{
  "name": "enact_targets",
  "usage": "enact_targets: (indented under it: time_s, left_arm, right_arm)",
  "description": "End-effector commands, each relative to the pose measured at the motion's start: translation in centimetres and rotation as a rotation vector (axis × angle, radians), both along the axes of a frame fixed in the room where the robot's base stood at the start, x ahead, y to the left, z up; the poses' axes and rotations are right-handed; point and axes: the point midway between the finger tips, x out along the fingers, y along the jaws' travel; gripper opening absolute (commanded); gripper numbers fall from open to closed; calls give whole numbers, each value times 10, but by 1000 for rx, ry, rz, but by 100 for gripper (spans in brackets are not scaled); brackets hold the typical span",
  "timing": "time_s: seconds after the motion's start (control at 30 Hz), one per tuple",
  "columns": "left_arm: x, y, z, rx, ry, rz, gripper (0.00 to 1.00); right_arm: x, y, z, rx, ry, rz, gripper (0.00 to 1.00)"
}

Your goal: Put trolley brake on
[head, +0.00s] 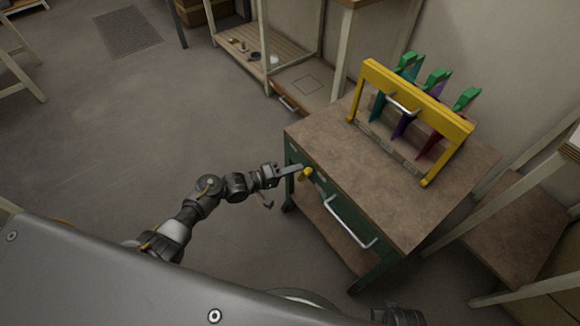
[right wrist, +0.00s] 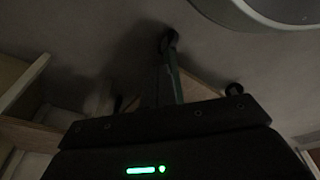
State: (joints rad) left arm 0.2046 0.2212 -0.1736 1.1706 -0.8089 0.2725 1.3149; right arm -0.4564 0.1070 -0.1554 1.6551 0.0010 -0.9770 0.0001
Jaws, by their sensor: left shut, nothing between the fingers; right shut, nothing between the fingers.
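The trolley (head: 335,165) is a green frame with a brown top, standing on the right in the head view. My right gripper's dark housing (right wrist: 165,135) with a green light fills the bottom of the right wrist view. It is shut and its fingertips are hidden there. A trolley leg and wheel (right wrist: 168,45) show beyond it.
A silver handle (head: 350,222) runs along the trolley's near side. A yellow rack (head: 415,100) with green-topped coloured panels stands on the trolley top. A wooden shelf unit (head: 262,55) stands behind it, and another table (head: 515,225) is close on the right.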

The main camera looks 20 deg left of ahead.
Motion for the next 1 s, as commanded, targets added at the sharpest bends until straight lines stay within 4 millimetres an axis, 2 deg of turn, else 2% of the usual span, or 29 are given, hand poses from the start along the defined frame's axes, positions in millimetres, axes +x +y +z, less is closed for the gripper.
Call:
enact_targets:
  time_s: [0.67, 0.77, 0.9, 1.0]
  left_arm:
    - [1, 5, 2, 0, 0, 2, 0]
    - [7, 14, 7, 0, 0, 4, 0]
    - [16, 36, 16, 1, 1, 6, 0]
    - [-3, 54, 16, 2, 2, 5, 0]
  right_arm:
    - [-2, 0, -3, 0, 0, 1, 0]
    - [-3, -1, -4, 0, 0, 1, 0]
    - [-10, -6, -19, -9, 12, 4, 0]
    - [-15, -9, -27, -13, 17, 6, 0]
